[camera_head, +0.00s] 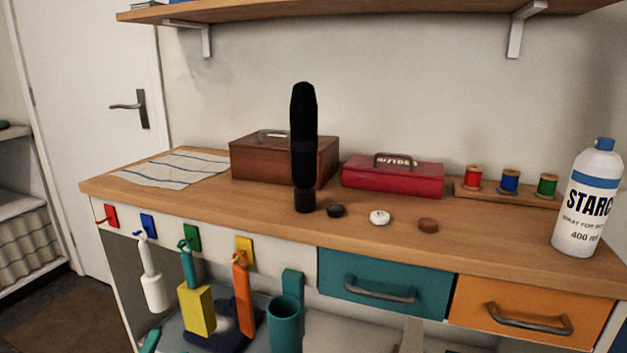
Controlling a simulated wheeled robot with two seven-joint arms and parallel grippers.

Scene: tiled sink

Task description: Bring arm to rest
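Neither of my grippers and no part of my arms can be made out in the head view. A tall black object (303,135) stands upright near the middle of the wooden counter (210,200). It narrows to a short base, and it is too dark to tell what it is.
A brown box (262,160), a red box (395,176) and several thread spools (510,181) line the wall. Black (336,210), white (380,217) and brown (428,225) buttons lie in front. A starch bottle (588,200) stands right. Tools hang below, left of closed teal (385,275) and orange (530,305) drawers.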

